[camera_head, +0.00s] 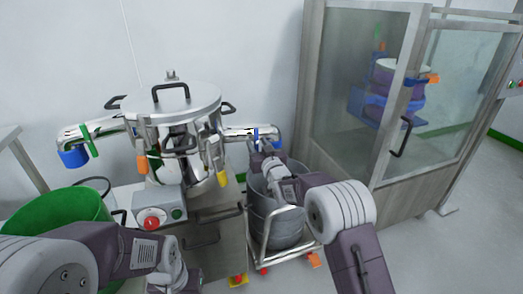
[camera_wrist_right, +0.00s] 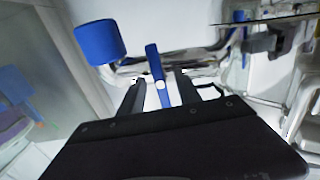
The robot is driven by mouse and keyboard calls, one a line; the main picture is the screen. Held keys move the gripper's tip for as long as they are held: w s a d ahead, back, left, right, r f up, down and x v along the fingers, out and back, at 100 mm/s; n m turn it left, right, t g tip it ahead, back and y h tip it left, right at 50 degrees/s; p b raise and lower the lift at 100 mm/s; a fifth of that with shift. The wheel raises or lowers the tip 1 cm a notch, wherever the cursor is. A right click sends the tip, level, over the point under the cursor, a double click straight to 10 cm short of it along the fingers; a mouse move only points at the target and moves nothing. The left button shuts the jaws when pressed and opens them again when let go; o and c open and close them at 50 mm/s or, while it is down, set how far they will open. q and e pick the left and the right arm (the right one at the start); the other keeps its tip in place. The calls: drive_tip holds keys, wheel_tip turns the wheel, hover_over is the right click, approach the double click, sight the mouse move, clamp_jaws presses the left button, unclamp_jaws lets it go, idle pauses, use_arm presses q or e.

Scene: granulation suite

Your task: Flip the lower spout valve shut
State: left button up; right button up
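A steel vessel (camera_head: 172,100) has a spout on each side. The right spout (camera_head: 238,132) carries a blue valve lever and a blue end cap; in the right wrist view I see the lever (camera_wrist_right: 158,72) and the cap (camera_wrist_right: 100,42). The left spout (camera_head: 100,129) has a green lever (camera_head: 88,138) and a blue cap (camera_head: 74,157). My right gripper (camera_head: 262,146) is at the right spout. In the wrist view its fingers (camera_wrist_right: 160,88) are apart, one each side of the blue lever, with visible gaps. My left arm is at lower left; its fingertips are out of frame.
A grey bin (camera_head: 258,213) on a steel cart stands under the right spout, below my right arm. A green bin (camera_head: 58,222) is at left. A control box with a red button (camera_head: 151,223) sits in front of the vessel. A glazed cabinet (camera_head: 352,70) stands at right.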

sight(257, 142)
drive_tip(key=p+v, duration=0.1)
drive_tip(key=v, duration=0.4)
drive_tip(key=shift+r, duration=0.15)
drive_tip(key=b+v, duration=0.1)
drive_tip(key=v, duration=0.1)
drive_tip(key=shift+s+d, duration=0.1)
drive_tip(key=shift+s, duration=0.15)
